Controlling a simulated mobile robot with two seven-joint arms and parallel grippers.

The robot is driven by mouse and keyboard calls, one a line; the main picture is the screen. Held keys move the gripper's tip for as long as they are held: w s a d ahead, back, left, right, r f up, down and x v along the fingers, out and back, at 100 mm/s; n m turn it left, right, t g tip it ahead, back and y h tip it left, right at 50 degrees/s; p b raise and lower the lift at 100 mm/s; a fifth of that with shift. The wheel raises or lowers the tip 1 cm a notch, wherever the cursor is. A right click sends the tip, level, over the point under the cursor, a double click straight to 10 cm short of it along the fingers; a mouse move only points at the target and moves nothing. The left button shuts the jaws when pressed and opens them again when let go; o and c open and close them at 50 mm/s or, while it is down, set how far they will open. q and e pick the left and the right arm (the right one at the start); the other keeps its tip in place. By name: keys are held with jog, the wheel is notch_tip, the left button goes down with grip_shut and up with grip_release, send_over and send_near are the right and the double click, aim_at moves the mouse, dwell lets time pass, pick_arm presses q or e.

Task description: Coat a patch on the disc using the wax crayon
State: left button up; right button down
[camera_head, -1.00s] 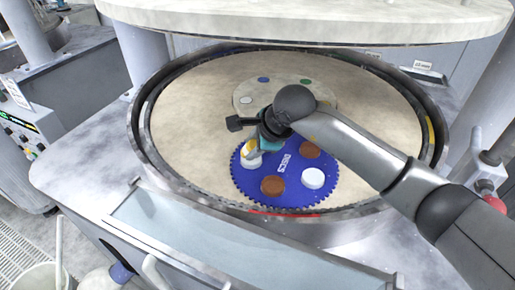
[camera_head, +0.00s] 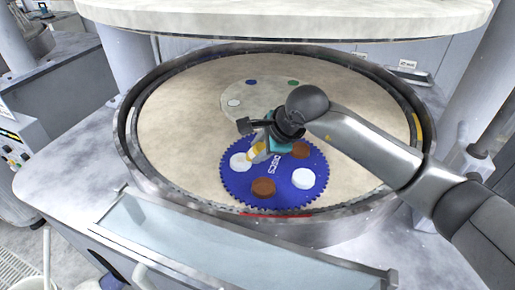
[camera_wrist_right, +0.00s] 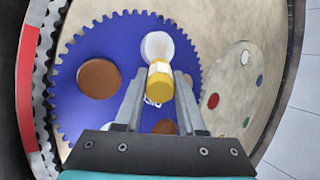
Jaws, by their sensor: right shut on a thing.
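My right gripper (camera_head: 266,147) is shut on the wax crayon (camera_head: 257,152), a short yellow and white stick held tilted over the blue toothed carrier (camera_head: 272,200). In the right wrist view the crayon (camera_wrist_right: 160,80) sits between the two fingers (camera_wrist_right: 158,90). Its far end overlaps a white disc (camera_head: 239,161) on the carrier's left; I cannot tell whether they touch. This disc also shows in the wrist view (camera_wrist_right: 156,42). Two brown discs (camera_head: 263,187) and another white disc (camera_head: 303,178) lie on the carrier. My left gripper is out of view.
The carrier lies on a wide beige platen (camera_head: 175,130) inside a raised metal rim (camera_head: 128,155). A pale round plate with coloured spots (camera_head: 235,90) lies behind my gripper. A large pale upper platen (camera_head: 290,15) hangs overhead. A glass-like panel (camera_head: 200,235) is in front.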

jog(key=shift+r+p, duration=1.6)
jog(key=shift+r, duration=1.4)
